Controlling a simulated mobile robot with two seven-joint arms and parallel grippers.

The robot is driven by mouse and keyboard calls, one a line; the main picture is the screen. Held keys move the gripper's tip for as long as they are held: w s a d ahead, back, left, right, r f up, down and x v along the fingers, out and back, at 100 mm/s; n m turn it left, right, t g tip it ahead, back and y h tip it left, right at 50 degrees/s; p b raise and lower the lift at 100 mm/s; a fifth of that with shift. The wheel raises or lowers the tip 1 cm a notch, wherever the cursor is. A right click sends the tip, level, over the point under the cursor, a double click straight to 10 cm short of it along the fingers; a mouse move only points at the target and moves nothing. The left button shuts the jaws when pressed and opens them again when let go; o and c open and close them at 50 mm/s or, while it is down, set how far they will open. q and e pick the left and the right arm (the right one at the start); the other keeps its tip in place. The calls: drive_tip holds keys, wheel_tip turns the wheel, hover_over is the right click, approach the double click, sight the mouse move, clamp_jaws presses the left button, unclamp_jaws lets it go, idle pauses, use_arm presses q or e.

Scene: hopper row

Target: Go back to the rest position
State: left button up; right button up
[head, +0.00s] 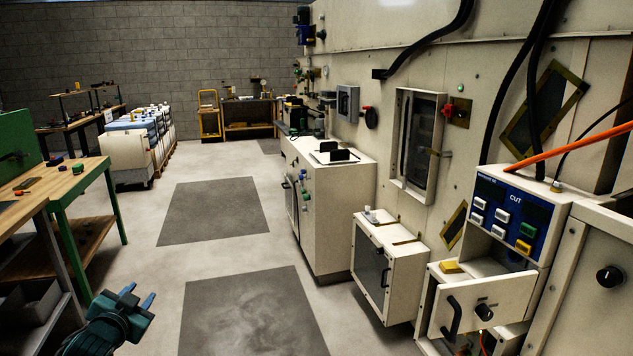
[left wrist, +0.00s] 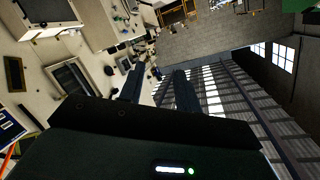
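My left gripper (head: 139,293) is at the lower left of the head view, above the grey floor. Its two blue fingers point up and away, with a clear gap between them. In the left wrist view the fingers (left wrist: 160,85) also stand apart with nothing held between them. That view is tilted and looks past the fingers toward the machine wall, the far wall and the ceiling. My right gripper is not in either view.
A green-legged workbench (head: 85,182) stands at left. The floor (head: 160,265) between is clear, with dark mats (head: 215,210).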

use_arm(q)
drive_tip(key=s+d+f+g+h, duration=0.3)
drive_tip(key=s+d+f+h, duration=0.1)
drive_tip(key=s+d+f, duration=1.2)
drive_tip(key=s+d+f+n+g, duration=0.1)
drive_tip(key=s+d, duration=0.4)
drive_tip(key=s, duration=0.3)
drive_tip(key=s+d+f+n+g+h, duration=0.1)
drive_tip(key=s+d, duration=0.3)
drive_tip(key=s, duration=0.4)
drive_tip(key=shift+d+f, duration=0.35)
drive_tip(key=shift+f, duration=0.15)
